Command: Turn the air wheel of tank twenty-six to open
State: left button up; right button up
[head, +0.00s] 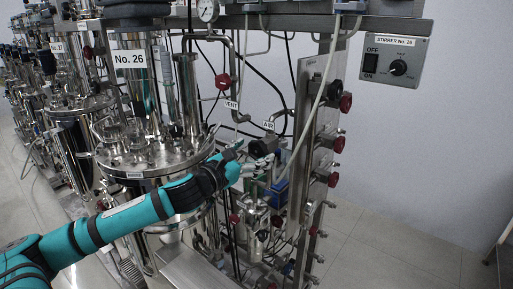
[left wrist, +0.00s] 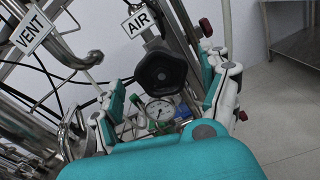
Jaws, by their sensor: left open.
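Tank No. 26 (head: 150,158) is a steel vessel left of centre in the head view, with a white "No. 26" plate (head: 130,59). The air wheel is a black knob (head: 264,147) just below the "AIR" tag (head: 268,126). In the left wrist view the black wheel (left wrist: 160,73) sits under the "AIR" tag (left wrist: 138,20). My left gripper (head: 245,165) is open, its teal and white fingers (left wrist: 160,95) spread to either side below and around the wheel. I cannot tell whether they touch it. My right gripper is not in view.
A "VENT" tag (left wrist: 33,30) hangs on a pipe left of the wheel, with a red knob (head: 222,81) above it in the head view. A steel panel with red knobs (head: 339,144) stands at right.

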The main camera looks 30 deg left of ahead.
pick_arm(q)
jog(key=shift+w+d, duration=0.2)
jog(key=shift+w, duration=0.7)
jog(key=shift+c, duration=0.2)
jog(key=c, duration=1.1)
